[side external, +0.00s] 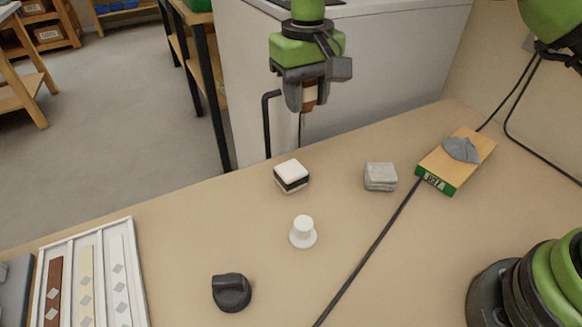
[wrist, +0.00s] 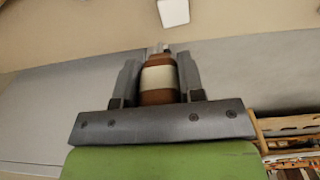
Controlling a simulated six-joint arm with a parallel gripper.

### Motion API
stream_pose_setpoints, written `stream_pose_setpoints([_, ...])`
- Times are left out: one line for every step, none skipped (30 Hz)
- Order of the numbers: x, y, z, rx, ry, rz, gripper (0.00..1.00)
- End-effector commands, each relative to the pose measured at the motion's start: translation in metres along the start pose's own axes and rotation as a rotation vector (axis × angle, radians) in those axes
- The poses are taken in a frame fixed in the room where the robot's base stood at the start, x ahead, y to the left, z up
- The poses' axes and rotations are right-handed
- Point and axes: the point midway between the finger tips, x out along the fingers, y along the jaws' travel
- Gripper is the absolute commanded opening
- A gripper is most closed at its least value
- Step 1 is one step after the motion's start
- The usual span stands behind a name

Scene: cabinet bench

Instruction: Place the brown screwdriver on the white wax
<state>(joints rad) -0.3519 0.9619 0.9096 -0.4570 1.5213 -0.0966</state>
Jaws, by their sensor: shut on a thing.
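My gripper (side external: 307,98) is above and beyond the far edge of the bench, shut on the brown screwdriver (side external: 310,93). In the wrist view the brown screwdriver (wrist: 158,80), with a cream band, sits between the two fingers of my gripper (wrist: 158,75). Its lower end is hard to make out in the side view. A white tray (side external: 140,275) at the lower left holds a brown, a cream and a white bar. The white bar (side external: 118,268), on the right, may be the white wax; I cannot be sure. My gripper is well away from the tray.
A white-and-black block (side external: 291,176), a grey block (side external: 380,177), a white knob-shaped piece (side external: 303,231) and a black knob (side external: 231,291) stand on the bench. A sanding block (side external: 456,160) with a grey piece on top lies at right. A black cable (side external: 375,245) crosses the bench.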

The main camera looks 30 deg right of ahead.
Motion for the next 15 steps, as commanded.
stream_pose_setpoints([-0.001,-0.006,-0.003,-0.001,0.003,-0.003,0.12])
stream_pose_setpoints([-0.002,-0.009,-0.004,0.0,0.005,-0.005,0.12])
stream_pose_setpoints([-0.003,-0.012,-0.005,0.002,0.004,-0.007,0.12])
stream_pose_setpoints([-0.004,-0.014,-0.005,0.004,0.004,-0.009,0.12])
stream_pose_setpoints([-0.004,-0.015,-0.006,0.005,0.004,-0.01,0.12])
stream_pose_setpoints([-0.005,-0.017,-0.006,0.006,0.005,-0.011,0.12])
stream_pose_setpoints([-0.005,-0.018,-0.007,0.006,0.004,-0.012,0.12])
stream_pose_setpoints([-0.004,-0.019,-0.007,0.007,0.004,-0.012,0.12])
stream_pose_setpoints([-0.002,-0.02,-0.007,0.007,0.002,-0.012,0.12])
stream_pose_setpoints([0.002,-0.021,-0.007,0.006,0.001,-0.012,0.12])
stream_pose_setpoints([0.007,-0.021,-0.007,0.007,0.0,-0.012,0.12])
stream_pose_setpoints([0.015,-0.021,-0.006,0.007,-0.001,-0.011,0.12])
stream_pose_setpoints([0.021,-0.021,-0.006,0.008,-0.002,-0.012,0.12])
stream_pose_setpoints([0.027,-0.021,-0.006,0.008,-0.002,-0.011,0.12])
stream_pose_setpoints([0.035,-0.021,-0.006,0.008,-0.001,-0.012,0.12])
